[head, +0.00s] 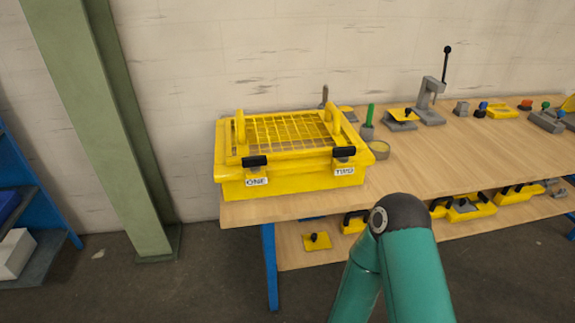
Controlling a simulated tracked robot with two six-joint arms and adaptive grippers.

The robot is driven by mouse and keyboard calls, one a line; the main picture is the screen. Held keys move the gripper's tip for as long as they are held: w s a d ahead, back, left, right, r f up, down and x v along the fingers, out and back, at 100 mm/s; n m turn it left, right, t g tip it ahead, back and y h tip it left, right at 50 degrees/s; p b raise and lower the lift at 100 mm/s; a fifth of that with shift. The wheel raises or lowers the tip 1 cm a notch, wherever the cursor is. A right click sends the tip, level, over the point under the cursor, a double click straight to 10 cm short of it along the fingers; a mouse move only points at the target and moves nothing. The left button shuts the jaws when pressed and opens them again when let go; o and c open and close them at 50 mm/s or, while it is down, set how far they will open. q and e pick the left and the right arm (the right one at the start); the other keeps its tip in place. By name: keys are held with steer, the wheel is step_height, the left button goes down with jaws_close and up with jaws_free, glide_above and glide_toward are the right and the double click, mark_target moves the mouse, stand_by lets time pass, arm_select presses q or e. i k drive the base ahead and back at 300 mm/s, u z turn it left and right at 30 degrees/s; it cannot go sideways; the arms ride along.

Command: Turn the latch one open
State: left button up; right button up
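A yellow box with a mesh lid (285,132) stands on the left end of the wooden table. Latch one (254,161) is a black handle on the left of its front side, lying level above a white label reading ONE (257,182). Latch two (344,152) is a similar black handle on the right, above a label reading TWO (345,171). A teal arm link of mine shows at the bottom, right of the box and apart from it. Neither of my grippers is in view.
The wooden table (455,155) has free room right of the box. A lever press (430,95) stands farther back. A green column (95,110) rises at the left.

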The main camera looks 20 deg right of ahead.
mark_target(253, 163)
steer(key=z, duration=0.1)
steer(key=k, duration=0.15)
steer(key=u, duration=0.3)
steer(key=i, duration=0.8)
steer(key=z, duration=0.2)
steer(key=k, duration=0.9)
steer(key=u, duration=0.15)
steer(key=i, duration=1.15)
steer(key=z, duration=0.05)
